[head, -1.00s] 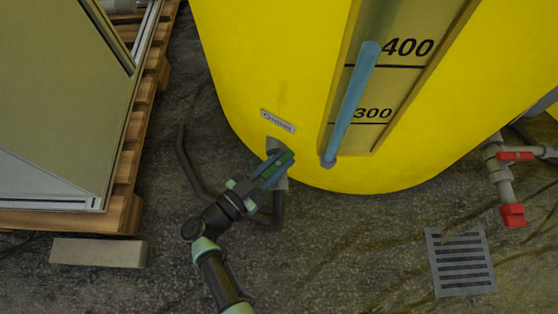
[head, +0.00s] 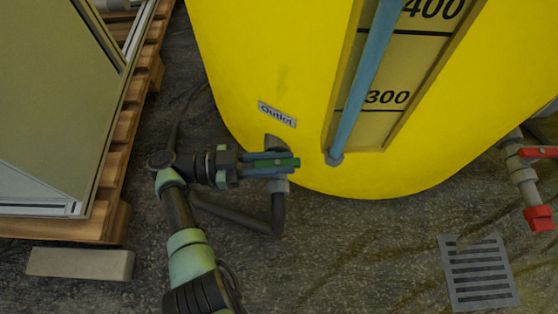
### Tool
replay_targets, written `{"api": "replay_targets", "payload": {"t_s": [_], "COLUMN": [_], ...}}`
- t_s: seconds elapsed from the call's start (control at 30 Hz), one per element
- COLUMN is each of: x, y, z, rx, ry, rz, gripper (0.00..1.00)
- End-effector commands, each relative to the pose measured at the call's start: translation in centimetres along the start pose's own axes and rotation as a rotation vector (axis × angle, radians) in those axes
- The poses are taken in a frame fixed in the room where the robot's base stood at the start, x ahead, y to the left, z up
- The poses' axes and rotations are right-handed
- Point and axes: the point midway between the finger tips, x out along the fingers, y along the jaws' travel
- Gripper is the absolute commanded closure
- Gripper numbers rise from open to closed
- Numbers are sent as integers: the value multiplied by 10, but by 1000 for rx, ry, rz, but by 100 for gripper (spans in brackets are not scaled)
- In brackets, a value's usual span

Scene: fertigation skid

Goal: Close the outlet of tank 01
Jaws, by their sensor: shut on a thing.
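The yellow tank (head: 240,60) fills the upper middle, with a small "Outlet" label (head: 277,114) low on its side. Below the label a grey outlet fitting (head: 275,142) comes out of the tank, and a dark pipe (head: 277,212) runs from it down to the floor. My gripper (head: 280,164) is at this fitting, pointing right, shut on a green valve handle (head: 288,163). The handle lies roughly level across the pipe. The fingers hide much of the handle and the valve body. The tank's number does not show.
A blue sight tube (head: 362,85) stands on the tank's scale, right of my gripper. A floor grate (head: 478,272) lies lower right. A wooden pallet (head: 110,215) with a large panel stands left, near my arm.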

Motion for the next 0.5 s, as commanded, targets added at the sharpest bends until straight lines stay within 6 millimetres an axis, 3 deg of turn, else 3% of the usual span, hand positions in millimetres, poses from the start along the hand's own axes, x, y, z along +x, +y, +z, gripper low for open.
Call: {"api": "replay_targets", "payload": {"t_s": [0.5], "x": [0], "y": [2], "z": [1], "rx": [-4], "ry": [1], "rz": [73], "gripper": [100]}}
